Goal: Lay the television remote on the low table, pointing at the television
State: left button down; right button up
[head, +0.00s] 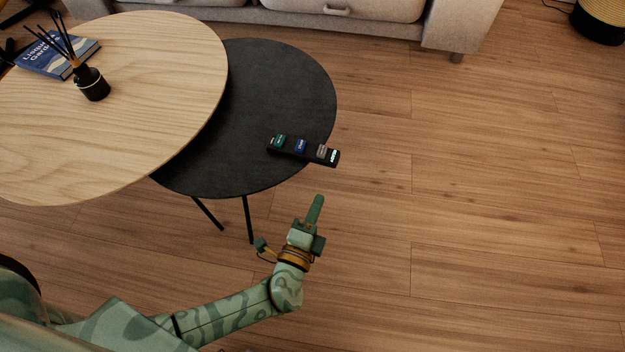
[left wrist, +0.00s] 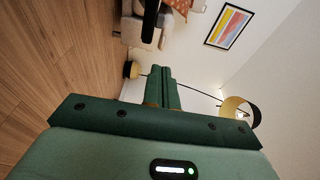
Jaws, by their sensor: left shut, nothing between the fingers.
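A slim black bar (head: 288,153) lies at the right edge of the round black low table (head: 265,85), its right end jutting past the rim. Small green, blue and grey labelled pieces and a pale-lit one show along it. I cannot tell whether it is the remote or a holder with remotes in it. My left gripper (head: 318,200) is shut and empty, in front of the bar and apart from it, pointing away from me. Its closed fingers also show in the left wrist view (left wrist: 161,73). My right gripper and the television are not in view.
A higher round wooden table (head: 130,130) overlaps the black one at left, bearing a reed diffuser (head: 92,84) and a blue book (head: 45,58). A sofa (head: 270,18) stands behind. The wooden floor (head: 480,180) at right is clear.

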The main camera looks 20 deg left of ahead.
aim_at(318, 150)
pick_arm(q)
jog(key=w+a, duration=0.1)
jog(key=w, duration=0.2)
jog(key=w+a+b, duration=0.1)
jog(key=w, duration=0.2)
jog(key=w+a+b, duration=0.1)
jog(key=w, duration=0.2)
jog(key=shift+w+a+f, duration=0.15)
jog(key=shift+w+a, duration=0.1)
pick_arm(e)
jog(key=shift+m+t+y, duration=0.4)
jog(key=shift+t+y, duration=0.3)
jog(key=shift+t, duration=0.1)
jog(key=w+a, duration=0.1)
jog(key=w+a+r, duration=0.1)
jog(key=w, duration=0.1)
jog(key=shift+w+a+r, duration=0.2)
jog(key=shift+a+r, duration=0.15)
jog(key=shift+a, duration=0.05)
pick_arm(q)
jog(key=shift+w+a, duration=1.05)
jog(key=shift+a, duration=0.15)
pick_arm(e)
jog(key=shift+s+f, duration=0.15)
